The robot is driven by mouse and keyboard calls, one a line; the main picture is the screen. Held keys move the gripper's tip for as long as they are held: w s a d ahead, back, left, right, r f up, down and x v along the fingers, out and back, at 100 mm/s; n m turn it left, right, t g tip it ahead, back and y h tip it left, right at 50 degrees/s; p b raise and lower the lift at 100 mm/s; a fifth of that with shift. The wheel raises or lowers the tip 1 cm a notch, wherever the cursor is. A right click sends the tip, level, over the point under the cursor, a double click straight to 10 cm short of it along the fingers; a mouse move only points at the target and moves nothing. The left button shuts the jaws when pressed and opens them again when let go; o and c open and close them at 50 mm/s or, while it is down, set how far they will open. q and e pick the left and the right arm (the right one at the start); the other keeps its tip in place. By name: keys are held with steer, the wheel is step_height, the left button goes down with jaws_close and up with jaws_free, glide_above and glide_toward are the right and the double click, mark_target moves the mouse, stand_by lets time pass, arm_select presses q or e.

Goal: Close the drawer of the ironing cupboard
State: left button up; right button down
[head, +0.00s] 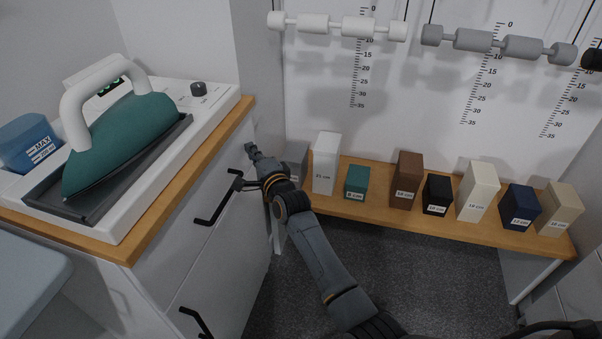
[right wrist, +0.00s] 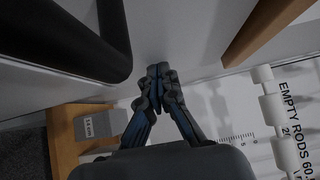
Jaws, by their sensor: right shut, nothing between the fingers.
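The ironing cupboard (head: 150,262) stands at the left, white with a wooden top. Its upper front, the drawer front (head: 232,172), carries a black bar handle (head: 218,203); this handle also shows large in the right wrist view (right wrist: 85,62). I cannot tell how far the drawer stands out. My right gripper (head: 251,151) is shut and empty, near the far end of the drawer front, beyond the handle. In the right wrist view its closed fingertips (right wrist: 158,72) are close to the white front; contact is unclear. My left gripper is not in view.
A green iron (head: 125,140) on its white base and a blue water tank (head: 30,143) sit on the cupboard top. A lower black handle (head: 195,322) is below. A wooden shelf (head: 400,211) with several labelled blocks stands behind. Dark carpet (head: 385,270) is clear.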

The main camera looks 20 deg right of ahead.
steer(key=s+d, duration=0.2)
steer(key=s, duration=1)
steer(key=s+d+f+n+g+h, duration=0.1)
steer(key=s+f+n+g, duration=0.5)
steer(key=f, duration=0.7)
steer(key=s+d+f+n+g, duration=0.1)
steer(key=s+f+n+g, duration=0.15)
steer(key=s+f, duration=0.75)
steer(key=s+d+f+n+g+h, duration=0.1)
steer(key=s+d+f+n+g, duration=0.2)
steer(key=s+f, duration=0.55)
steer(key=s+d+f+n+g+h, duration=0.1)
steer(key=s+d+f+n+g, duration=0.15)
steer(key=s+f+n, duration=0.45)
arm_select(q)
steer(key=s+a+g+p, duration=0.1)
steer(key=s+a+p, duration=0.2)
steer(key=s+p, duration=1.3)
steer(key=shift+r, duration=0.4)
arm_select(e)
steer(key=s+d+f+g, duration=0.1)
steer(key=s, duration=1)
steer(key=s+d+f+g, duration=0.1)
steer(key=s+d+f, duration=0.1)
steer(key=s, duration=0.9)
steer(key=shift+s+d+f+g, duration=0.2)
steer(key=shift+d+f+g, duration=0.1)
